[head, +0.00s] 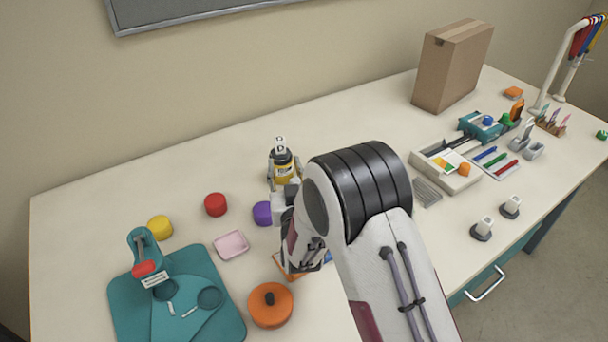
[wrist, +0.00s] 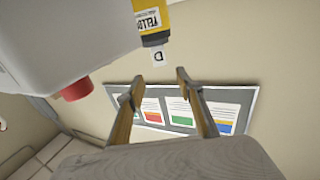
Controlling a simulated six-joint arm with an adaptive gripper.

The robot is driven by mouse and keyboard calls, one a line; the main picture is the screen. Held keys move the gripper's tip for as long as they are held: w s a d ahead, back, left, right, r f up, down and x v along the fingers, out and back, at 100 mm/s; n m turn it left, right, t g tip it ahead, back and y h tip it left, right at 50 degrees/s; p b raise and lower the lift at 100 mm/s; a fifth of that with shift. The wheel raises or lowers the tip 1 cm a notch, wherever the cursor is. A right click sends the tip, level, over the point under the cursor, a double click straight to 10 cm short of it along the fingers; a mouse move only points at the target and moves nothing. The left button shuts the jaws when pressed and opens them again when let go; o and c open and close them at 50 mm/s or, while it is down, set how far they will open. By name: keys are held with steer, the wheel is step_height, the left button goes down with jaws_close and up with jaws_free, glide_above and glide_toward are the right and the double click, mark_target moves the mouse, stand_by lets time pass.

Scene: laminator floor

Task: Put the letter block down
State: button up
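The letter block (head: 280,146) is a small white cube marked D. It sits on the dark cap of a bottle with a yellow label (head: 283,170), which stands upright on the table. In the wrist view, which is upside down, the block (wrist: 158,57) touches the bottle's cap, and the bottle's label (wrist: 151,19) shows partly. My gripper (wrist: 158,77) is open, its two fingers spread wide with clear gaps to the block. The block lies just beyond the fingertips. In the head view my arm partly hides the gripper and the table below the bottle.
A purple tub (head: 263,213), a red tub (head: 215,204) and a yellow tub (head: 159,227) stand left of my gripper. A pink dish (head: 231,245), an orange round pot (head: 270,305) and a teal board (head: 228,318) lie nearer. A cardboard box (head: 445,72) stands back right.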

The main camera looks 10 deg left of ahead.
steer(key=d+r+m+g+h, duration=0.1)
steer(key=d+r+g+h, duration=0.1)
steer(key=d+r, duration=0.7)
steer(key=s+d+r+g+h, duration=0.1)
steer(key=s+d+r+g, duration=0.1)
steer(key=s+d+r, duration=0.3)
steer(key=s+d+g, duration=0.1)
steer(key=s+d, duration=0.2)
steer(key=d, duration=0.4)
steer(key=s+d+m+g+h, duration=0.1)
steer(key=s+d, duration=0.4)
steer(key=s, duration=0.5)
steer(key=s+d+m+g+h, duration=0.1)
steer(key=s+d+g, duration=0.2)
steer(key=s+d, duration=0.3)
steer(key=s+d+m+g+h, duration=0.1)
steer(key=s+d, duration=0.5)
steer(key=s, duration=1)
steer(key=shift+f+g+h, duration=0.3)
steer(key=shift+g+h, duration=0.1)
steer(key=shift+g, duration=0.1)
stand_by(2.2)
